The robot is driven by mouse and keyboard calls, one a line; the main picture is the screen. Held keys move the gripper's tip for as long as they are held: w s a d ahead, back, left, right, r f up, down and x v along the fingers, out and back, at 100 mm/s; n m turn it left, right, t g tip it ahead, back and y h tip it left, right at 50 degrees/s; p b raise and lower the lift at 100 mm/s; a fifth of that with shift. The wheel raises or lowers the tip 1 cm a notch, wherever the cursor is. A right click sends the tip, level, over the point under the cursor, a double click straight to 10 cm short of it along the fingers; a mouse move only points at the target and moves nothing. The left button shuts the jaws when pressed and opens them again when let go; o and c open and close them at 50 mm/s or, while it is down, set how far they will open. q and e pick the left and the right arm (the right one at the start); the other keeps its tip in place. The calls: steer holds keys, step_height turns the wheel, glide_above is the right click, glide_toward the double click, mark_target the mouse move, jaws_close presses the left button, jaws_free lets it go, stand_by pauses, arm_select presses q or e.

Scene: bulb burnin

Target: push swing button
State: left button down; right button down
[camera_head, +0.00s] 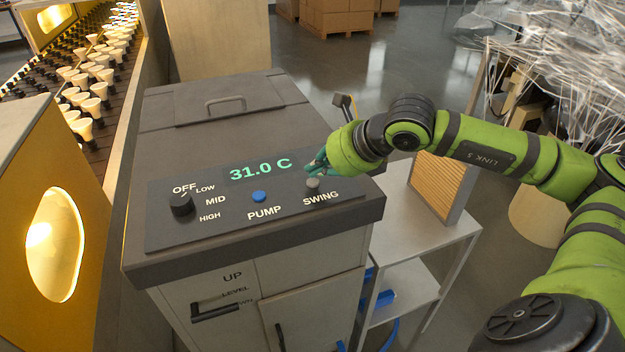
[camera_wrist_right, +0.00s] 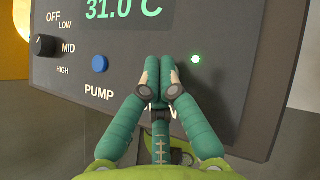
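The grey swing button (camera_head: 312,183) sits above the SWING label on the dark control panel (camera_head: 160,225) of the grey cooler unit. My right gripper (camera_head: 318,163) reaches in from the right, just above the button in the head view. In the wrist view its teal fingers (camera_wrist_right: 160,82) are drawn together with nothing between them. They hide the swing button and most of its label there, so I cannot tell whether they touch it. My left gripper is out of view.
The blue pump button (camera_head: 259,197) and a black mode knob (camera_head: 181,204) lie left on the panel, under a display (camera_head: 260,169) reading 31.0 C. A side table (camera_head: 405,235) with a pleated filter (camera_head: 440,187) stands right. A bulb conveyor (camera_head: 125,95) runs at left.

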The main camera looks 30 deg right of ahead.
mark_target(318, 182)
steer(key=shift+r+p, duration=1.5)
steer(key=shift+r, duration=1.55)
